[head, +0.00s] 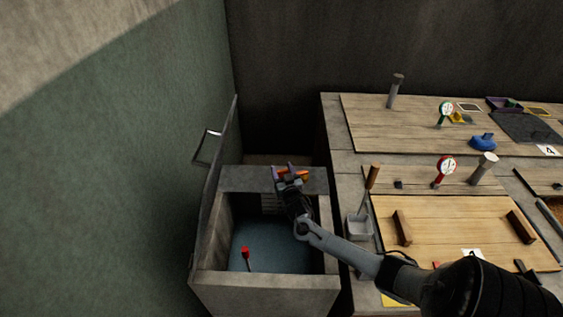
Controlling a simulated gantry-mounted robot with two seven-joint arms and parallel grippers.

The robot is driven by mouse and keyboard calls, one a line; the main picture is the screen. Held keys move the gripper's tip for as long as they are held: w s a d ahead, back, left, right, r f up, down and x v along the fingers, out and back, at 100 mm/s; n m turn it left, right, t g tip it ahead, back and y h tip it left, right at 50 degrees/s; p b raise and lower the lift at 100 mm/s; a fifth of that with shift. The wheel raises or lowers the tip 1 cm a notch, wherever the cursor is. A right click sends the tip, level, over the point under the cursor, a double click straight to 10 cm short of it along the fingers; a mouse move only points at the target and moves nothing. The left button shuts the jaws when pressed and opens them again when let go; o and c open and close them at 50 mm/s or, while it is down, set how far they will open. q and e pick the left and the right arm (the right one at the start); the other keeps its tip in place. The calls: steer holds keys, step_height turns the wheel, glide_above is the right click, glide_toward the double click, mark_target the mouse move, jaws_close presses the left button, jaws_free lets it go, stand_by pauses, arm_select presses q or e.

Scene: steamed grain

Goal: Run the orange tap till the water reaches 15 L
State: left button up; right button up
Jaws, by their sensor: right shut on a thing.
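The orange tap (304,174) sits at the back rim of a grey stone tank (265,279). My right gripper (284,171) is shut on the orange tap, and its fingers hide part of it. Bluish water (283,258) lies inside the tank. A pale marked strip (269,203) shows on the tank's back inner wall, partly behind my right gripper. Its markings are too small to read. My left gripper is out of view.
A thing with a red top (245,252) stands in the tank's front left. An open lid (213,187) with a metal handle stands along the left side. The worktop (337,137) to the right holds wooden boards, a white-faced red dial (445,166) and a small grey container (359,227).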

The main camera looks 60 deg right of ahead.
steer(key=shift+s+a+r+n+t+y+p, duration=0.1)
steer(key=shift+s+a+n+t+y+p, duration=0.1)
steer(key=shift+s+n+t+y+p, duration=0.25)
steer(key=shift+s+a+r+n+t+y+p, duration=0.1)
steer(key=shift+s+a+n+t+y+p, duration=0.15)
steer(key=shift+n+t+y+p, duration=0.4)
steer(key=shift+s+a+f+n+t+y, duration=0.15)
steer(key=shift+s+n+y, duration=0.1)
steer(key=shift+y, duration=0.25)
steer(key=shift+s+a+n+t+y, duration=0.15)
steer(key=shift+n+y, duration=0.1)
steer(key=shift+y, duration=0.25)
steer(key=o, duration=1.4)
